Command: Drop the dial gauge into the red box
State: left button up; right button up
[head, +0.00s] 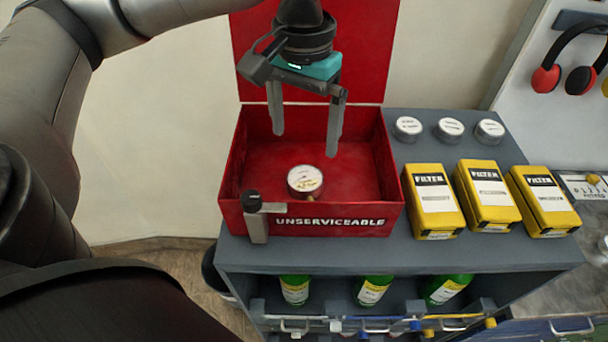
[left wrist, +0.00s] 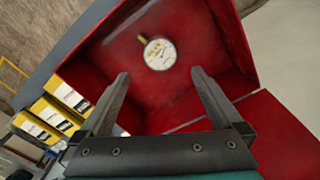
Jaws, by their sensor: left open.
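The dial gauge (head: 305,181), round with a white face, lies inside the red box (head: 312,224) near its front wall, face up. The box is marked UNSERVICEABLE and its lid stands open at the back. My left gripper (head: 305,143) is above the box, pointing down, with its fingers apart and nothing between them. In the left wrist view the gauge (left wrist: 160,54) lies on the red box floor (left wrist: 195,45), beyond the open fingertips (left wrist: 160,76) and apart from them. My right gripper is not in view.
The box stands on a grey cabinet (head: 400,258). Several yellow FILTER boxes (head: 432,200) and round silver-lidded containers (head: 449,128) stand to its right. Green bottles (head: 373,290) sit on the shelf below. Red earmuffs (head: 546,79) hang at the upper right.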

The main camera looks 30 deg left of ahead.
pick_arm(q)
notch_tip(320, 180, up, 15)
jog(key=p, duration=0.2)
jog(key=shift+r, duration=0.15)
dwell(0.7)
